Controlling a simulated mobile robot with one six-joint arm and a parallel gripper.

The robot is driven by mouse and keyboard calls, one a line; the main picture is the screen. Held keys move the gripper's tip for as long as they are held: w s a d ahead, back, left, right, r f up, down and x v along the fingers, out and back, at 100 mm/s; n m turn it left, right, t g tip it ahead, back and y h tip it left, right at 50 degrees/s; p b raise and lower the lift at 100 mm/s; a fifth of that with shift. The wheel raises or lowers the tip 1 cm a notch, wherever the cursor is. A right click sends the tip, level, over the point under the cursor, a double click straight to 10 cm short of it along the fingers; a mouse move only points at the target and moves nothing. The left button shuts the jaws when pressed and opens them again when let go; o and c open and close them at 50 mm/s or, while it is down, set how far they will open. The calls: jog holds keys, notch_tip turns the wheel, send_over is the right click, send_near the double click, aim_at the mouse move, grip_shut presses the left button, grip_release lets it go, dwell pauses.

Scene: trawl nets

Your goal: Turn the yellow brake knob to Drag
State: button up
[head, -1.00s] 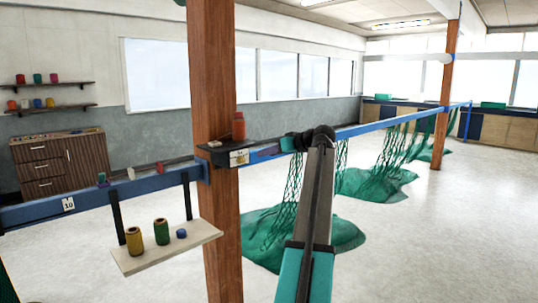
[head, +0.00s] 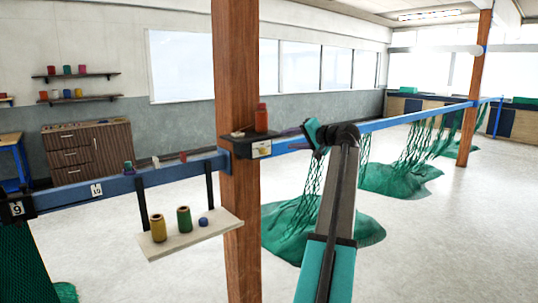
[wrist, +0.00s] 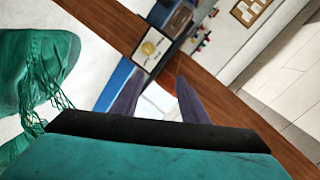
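The yellow brake knob (wrist: 147,48) shows as a small yellow spot on a white plate in the wrist view. In the head view the plate (head: 261,149) is on the front of a dark box on the wooden post, and the knob is too small to read its setting. My gripper (wrist: 158,77) is open and empty, its two dark fingers apart. The plate lies just beyond the fingertips in the wrist view. In the head view my gripper is right of the box, and its fingers are hard to make out.
The blue rail (head: 390,120) runs across the post (head: 238,215), with green nets (head: 400,180) hanging to the right. A hanging shelf (head: 190,238) with spools is left of the post. A red bottle (head: 261,119) stands on the box. Open floor lies at right.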

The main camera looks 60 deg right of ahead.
notch_tip(320, 180, down, 8)
jog(key=s+a+m+t+h+p, duration=0.1)
jog(key=m+t+p, duration=0.1)
jog(key=m, duration=1.4)
jog(key=shift+s+a+m+h, duration=0.15)
jog(key=shift+a+m+h, duration=0.25)
jog(key=shift+p, duration=0.3)
jog(key=p, duration=0.4)
send_near(266, 152)
jog(key=x, duration=0.7)
jog(key=shift+w+d, duration=0.1)
jog(key=shift+w, duration=0.3)
